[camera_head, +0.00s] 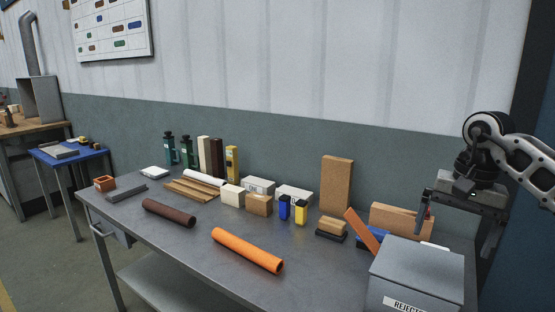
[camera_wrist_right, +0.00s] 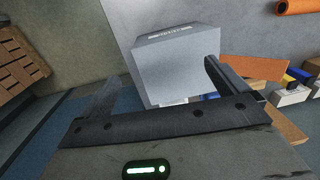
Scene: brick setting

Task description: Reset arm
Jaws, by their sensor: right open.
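My right gripper (camera_head: 455,222) is open and empty. In the head view it hangs at the right, above the back right part of the grey table (camera_head: 190,262). Its fingers point down, close to a wooden block and the grey reject box (camera_head: 420,262). In the right wrist view the two fingers of the gripper (camera_wrist_right: 160,88) are spread wide, with the grey box (camera_wrist_right: 175,65) showing between and beyond them. Nothing is between the fingers. My left gripper is in neither view.
An orange roll (camera_head: 247,250) and a brown roll (camera_head: 168,212) lie on the table's front half. A tall brown block (camera_head: 336,184), a tilted orange piece (camera_head: 361,230) and several smaller blocks and bottles stand along the back. A blue side table (camera_head: 68,155) is at the left.

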